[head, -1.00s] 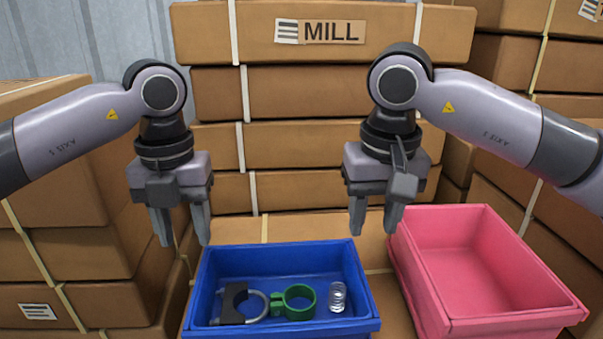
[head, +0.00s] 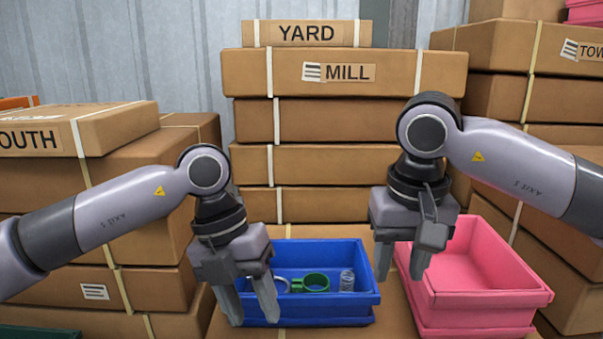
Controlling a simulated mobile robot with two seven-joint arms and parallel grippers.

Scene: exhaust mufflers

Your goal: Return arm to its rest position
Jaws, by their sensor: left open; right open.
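My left gripper (head: 252,312) is open and empty. It hangs in front of the left side of the blue bin (head: 335,310) and hides part of it. My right gripper (head: 401,273) is open and empty, in front of the gap between the blue bin and the pink bin (head: 480,318). In the blue bin lie a green ring clamp (head: 315,282), a metal spring (head: 347,280) and a grey clamp (head: 281,285) mostly hidden behind my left gripper.
The pink bin looks empty where I can see in. Stacked cardboard boxes (head: 300,143) labelled YARD and MILL stand behind the bins. More boxes stand at the left (head: 130,200) and right (head: 500,100). A corrugated wall (head: 170,50) is at the back.

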